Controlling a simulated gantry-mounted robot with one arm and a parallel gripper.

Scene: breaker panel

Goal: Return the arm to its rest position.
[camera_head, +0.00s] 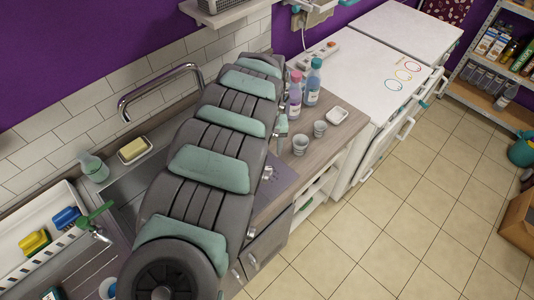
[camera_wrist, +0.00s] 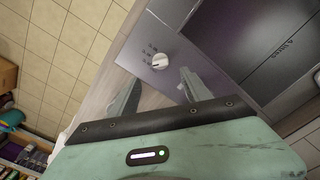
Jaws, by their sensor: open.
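My gripper (camera_wrist: 160,92) shows in the wrist view with its two fingers spread apart and nothing held between them. Beyond the fingertips is a grey panel with a pale round knob (camera_wrist: 159,61) and small dark marks beside it. The fingertips look apart from the knob, though the exact gap is hard to tell. In the head view my arm stretches from the bottom edge up across the counter, and it hides most of the sink area and the gripper itself. No breaker panel can be made out in either view.
In the head view, bottles (camera_head: 313,82), small cups (camera_head: 300,144) and a white dish (camera_head: 338,117) stand on the counter (camera_head: 347,142) close right of my arm. The tiled floor (camera_head: 400,215) is open.

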